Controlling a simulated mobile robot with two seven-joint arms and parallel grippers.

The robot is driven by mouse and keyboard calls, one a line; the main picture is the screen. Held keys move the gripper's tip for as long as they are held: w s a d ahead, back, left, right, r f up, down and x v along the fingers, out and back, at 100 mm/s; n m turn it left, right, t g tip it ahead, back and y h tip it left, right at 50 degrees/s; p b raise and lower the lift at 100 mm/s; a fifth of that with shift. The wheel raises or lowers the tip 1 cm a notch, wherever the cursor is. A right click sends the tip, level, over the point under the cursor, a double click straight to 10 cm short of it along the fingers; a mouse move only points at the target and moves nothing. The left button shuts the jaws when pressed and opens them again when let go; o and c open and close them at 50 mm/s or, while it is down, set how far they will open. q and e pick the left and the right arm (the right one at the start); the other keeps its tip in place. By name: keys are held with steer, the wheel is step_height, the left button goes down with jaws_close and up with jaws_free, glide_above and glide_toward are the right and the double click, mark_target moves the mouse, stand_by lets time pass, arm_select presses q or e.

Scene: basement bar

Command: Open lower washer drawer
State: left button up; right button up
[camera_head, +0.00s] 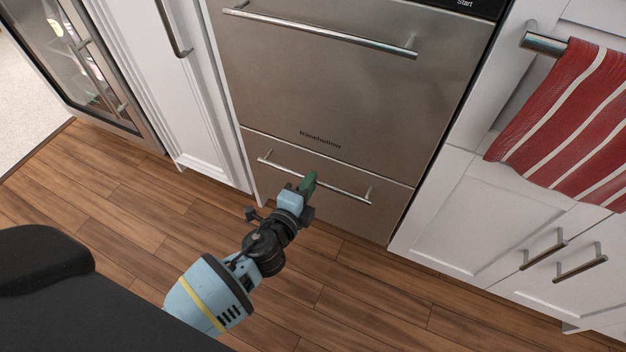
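The steel washer (330,85) stands ahead between white cabinets. Its lower drawer (345,212) is shut, flush with the panel above. A thin horizontal bar handle (340,188) runs across that drawer. My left gripper (308,185) is at the handle, left of its middle, with its green fingertip overlapping the bar in the picture. I cannot tell whether the fingers are closed around the bar or only in front of it. The upper panel has its own bar handle (320,30) near the top. My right gripper is not in view.
White cabinets stand left (190,110) and right (455,220) of the washer. A red striped towel (570,125) hangs at the upper right. A glass-door fridge (75,55) is at the far left. The wood floor (350,300) before the washer is clear.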

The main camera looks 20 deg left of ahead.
arm_select(q)
steer(key=shift+w+f, duration=0.25)
steer(key=shift+w, duration=0.9)
jaws_close()
